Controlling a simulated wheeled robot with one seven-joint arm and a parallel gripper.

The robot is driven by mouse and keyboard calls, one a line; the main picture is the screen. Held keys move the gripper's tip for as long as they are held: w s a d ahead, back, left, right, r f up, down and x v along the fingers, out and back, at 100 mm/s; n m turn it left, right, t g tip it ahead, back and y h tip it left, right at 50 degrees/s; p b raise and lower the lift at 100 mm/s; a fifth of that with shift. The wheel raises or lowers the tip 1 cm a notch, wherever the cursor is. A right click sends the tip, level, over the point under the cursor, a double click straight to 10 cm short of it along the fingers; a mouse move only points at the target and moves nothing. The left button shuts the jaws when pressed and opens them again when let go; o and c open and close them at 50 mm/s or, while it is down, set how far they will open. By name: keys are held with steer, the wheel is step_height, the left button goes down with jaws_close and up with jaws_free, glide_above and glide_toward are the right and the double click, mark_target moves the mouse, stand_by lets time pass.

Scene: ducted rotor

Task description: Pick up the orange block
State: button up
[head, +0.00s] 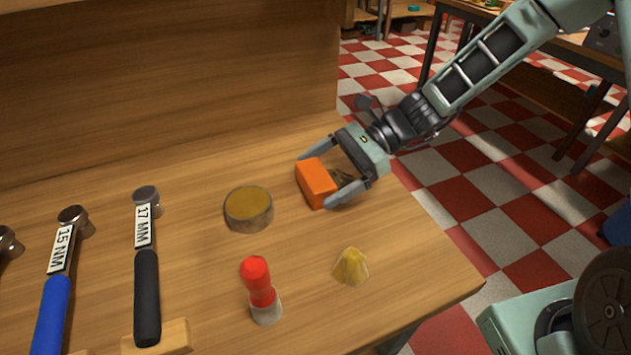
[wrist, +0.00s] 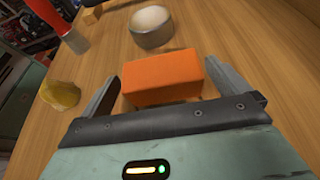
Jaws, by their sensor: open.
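The orange block (head: 316,183) lies on the wooden table toward its right end. My gripper (head: 312,181) is open, with one finger on each side of the block. In the wrist view the orange block (wrist: 161,78) sits between the two fingers of my gripper (wrist: 168,88), with a gap at the left finger and a smaller gap at the right one. I cannot tell whether either finger touches it. The block's underside is hidden.
A round tin (head: 248,209) stands left of the block. A red-capped bottle (head: 259,287) and a yellow lump (head: 351,266) are nearer the front. Labelled hammers (head: 146,265) lie at the left. A wooden panel (head: 170,85) rises behind. The table's right edge is close.

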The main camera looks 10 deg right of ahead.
mark_target(304, 185)
steer(key=x, duration=0.3)
steer(key=shift+a+f, duration=0.15)
steer(key=shift+a, duration=0.2)
steer(key=c, duration=0.9)
steer(key=shift+c, duration=0.2)
